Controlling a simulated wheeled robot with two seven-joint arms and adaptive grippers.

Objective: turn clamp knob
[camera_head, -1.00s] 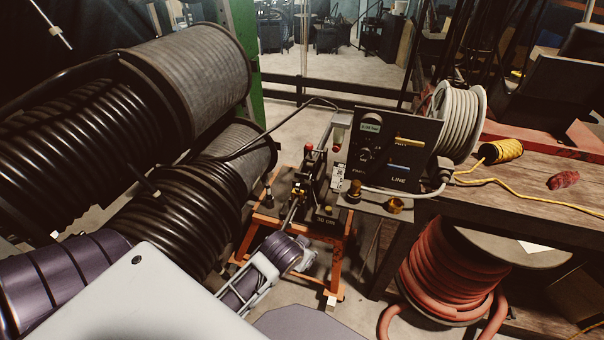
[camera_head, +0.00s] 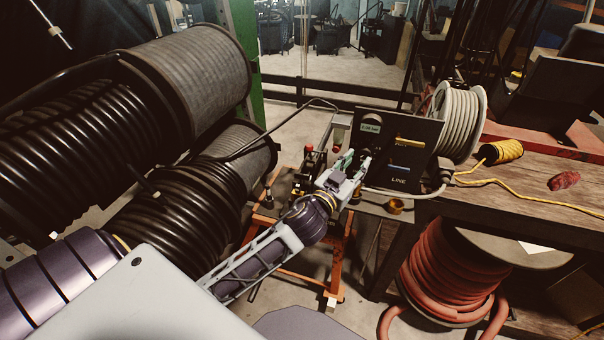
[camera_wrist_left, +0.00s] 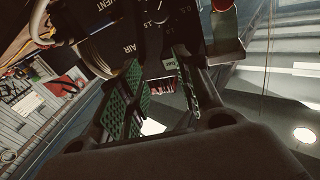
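The black control panel (camera_head: 412,140) carries a small lit display (camera_head: 370,126), a yellow lever (camera_head: 410,141) and a blue lever (camera_head: 406,169). My left gripper (camera_head: 354,164) is in front of the panel's left side, covering its dial. In the left wrist view my left gripper (camera_wrist_left: 162,88) shows two green-padded fingers apart, with nothing clearly held between them. The panel face with dial numbers (camera_wrist_left: 160,20) is beyond the fingers. A brass knob (camera_head: 395,206) sits on the plate below the panel. I cannot tell which knob is the clamp knob. My right gripper is not in view.
Large black hose reels (camera_head: 180,215) fill the left. A white hose spool (camera_head: 461,120) stands behind the panel. A wooden bench (camera_head: 530,190) with yellow cord (camera_head: 502,152) is at the right, and a red hose reel (camera_head: 440,270) is below it.

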